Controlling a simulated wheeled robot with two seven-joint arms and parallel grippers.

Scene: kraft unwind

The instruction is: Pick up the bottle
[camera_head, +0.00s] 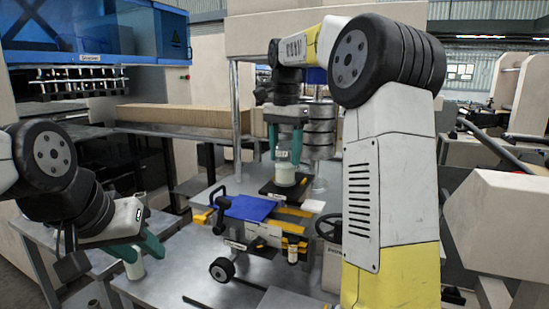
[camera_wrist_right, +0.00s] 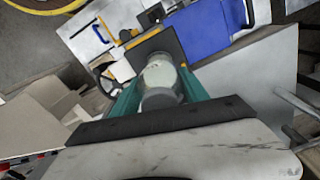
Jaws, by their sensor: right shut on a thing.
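The bottle (camera_head: 285,172) is pale and rounded, and it stands upright over a dark square plate in the middle of the head view. My right gripper (camera_head: 286,138) comes down from above, shut on the bottle's upper part. In the right wrist view the bottle (camera_wrist_right: 160,78) sits between the green fingers of my right gripper (camera_wrist_right: 163,98). I cannot tell whether its base touches the plate. My left gripper (camera_head: 138,250) is at the lower left with its green fingers apart. A small white cylinder (camera_head: 135,269) shows just below them; contact is unclear.
The dark plate (camera_head: 268,188) lies beside a blue pad (camera_head: 245,208) and yellow strips on the work table. A black handwheel (camera_head: 328,227) is to the right. The grey table front (camera_head: 180,270) has bare room.

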